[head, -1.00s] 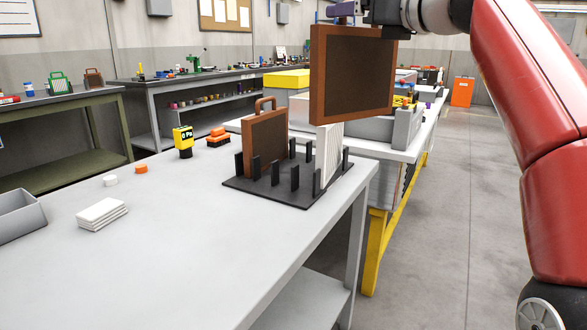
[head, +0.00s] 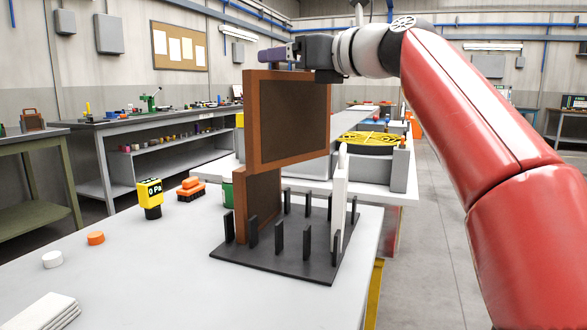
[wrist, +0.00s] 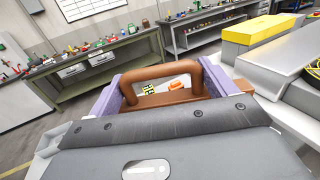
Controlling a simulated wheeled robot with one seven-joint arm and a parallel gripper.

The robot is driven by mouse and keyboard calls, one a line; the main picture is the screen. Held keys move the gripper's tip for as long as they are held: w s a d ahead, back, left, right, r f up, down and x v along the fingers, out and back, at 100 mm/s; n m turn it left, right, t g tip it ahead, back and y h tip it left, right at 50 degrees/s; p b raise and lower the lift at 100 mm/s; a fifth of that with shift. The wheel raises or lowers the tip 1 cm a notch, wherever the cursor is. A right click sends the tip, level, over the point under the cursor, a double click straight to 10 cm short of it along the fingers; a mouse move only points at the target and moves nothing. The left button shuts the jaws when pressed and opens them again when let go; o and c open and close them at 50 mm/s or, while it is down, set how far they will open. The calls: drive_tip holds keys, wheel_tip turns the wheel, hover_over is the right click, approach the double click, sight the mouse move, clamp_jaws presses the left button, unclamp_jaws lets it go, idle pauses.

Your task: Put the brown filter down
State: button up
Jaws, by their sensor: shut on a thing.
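The brown filter (head: 290,120), a framed panel with a dark mesh, hangs upright from my gripper (head: 284,54). In the wrist view my gripper (wrist: 162,85) has its purple fingers on both sides of the filter's brown handle (wrist: 158,72), shut on it. The held filter appears above the black rack (head: 275,262) with its upright posts. A second brown-framed filter (head: 262,205) stands in the rack's left part, its top hidden behind the held one. A white filter (head: 341,200) stands at the rack's right side. The held filter's exact height over the rack is unclear.
On the grey table (head: 150,270) are a yellow gauge (head: 150,195), an orange brush (head: 190,188), an orange cap (head: 96,238), a white cap (head: 52,260) and white pads (head: 42,312). A bench with a yellow grille (head: 370,143) stands behind the rack.

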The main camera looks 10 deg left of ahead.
sight(297, 152)
wheel_tip(297, 152, down, 16)
drive_tip(key=b, duration=0.9)
drive_tip(key=shift+f, duration=0.25)
drive_tip(key=shift+f+b, duration=0.35)
drive_tip(key=shift+f, duration=0.15)
drive_tip(key=o, duration=1.4)
drive_tip(key=shift+o, duration=0.2)
drive_tip(key=shift+r+p, duration=0.4)
drive_tip(key=shift+r, duration=0.1)
drive_tip(key=v, duration=1.2)
drive_tip(key=shift+b, duration=0.3)
